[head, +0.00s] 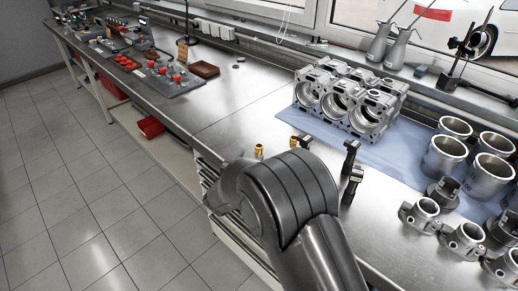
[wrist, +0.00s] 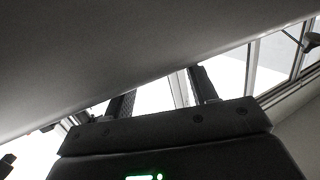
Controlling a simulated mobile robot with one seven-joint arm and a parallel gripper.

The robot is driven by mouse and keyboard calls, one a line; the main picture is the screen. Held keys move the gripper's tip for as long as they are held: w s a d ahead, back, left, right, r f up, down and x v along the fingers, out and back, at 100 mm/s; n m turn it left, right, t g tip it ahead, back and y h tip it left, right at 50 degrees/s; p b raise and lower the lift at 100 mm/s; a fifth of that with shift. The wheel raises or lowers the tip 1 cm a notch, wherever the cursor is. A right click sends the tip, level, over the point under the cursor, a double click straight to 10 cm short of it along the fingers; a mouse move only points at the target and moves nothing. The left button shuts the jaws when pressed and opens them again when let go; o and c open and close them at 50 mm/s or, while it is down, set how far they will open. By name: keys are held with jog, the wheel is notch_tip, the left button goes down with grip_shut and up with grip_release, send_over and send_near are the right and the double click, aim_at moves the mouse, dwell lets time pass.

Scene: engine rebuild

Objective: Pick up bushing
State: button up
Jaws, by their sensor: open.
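Two small brass-coloured bushings stand on the steel bench (head: 222,128) in the head view. One bushing (head: 259,150) is just beyond my bent arm, and the other bushing (head: 293,141) is a little to its right. My arm covers part of the bench in front of them. In the wrist view my gripper (wrist: 160,82) has its two dark fingers spread apart, with nothing seen between them. A large grey surface hides the top of that view, and no bushing shows there. I cannot make out my gripper for certain in the head view.
Small dark upright parts (head: 351,155) stand right of my arm. An engine block (head: 345,98) sits on a blue mat (head: 399,154). Cylinder liners (head: 443,157) and pistons crowd the right. A tray with red-topped parts (head: 172,80) is far left. The bench between is clear.

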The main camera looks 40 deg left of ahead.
aim_at(257, 150)
jog(key=x, duration=0.5)
jog(key=shift+w+d, duration=0.2)
jog(key=shift+w, duration=0.05)
jog(key=c, duration=1.1)
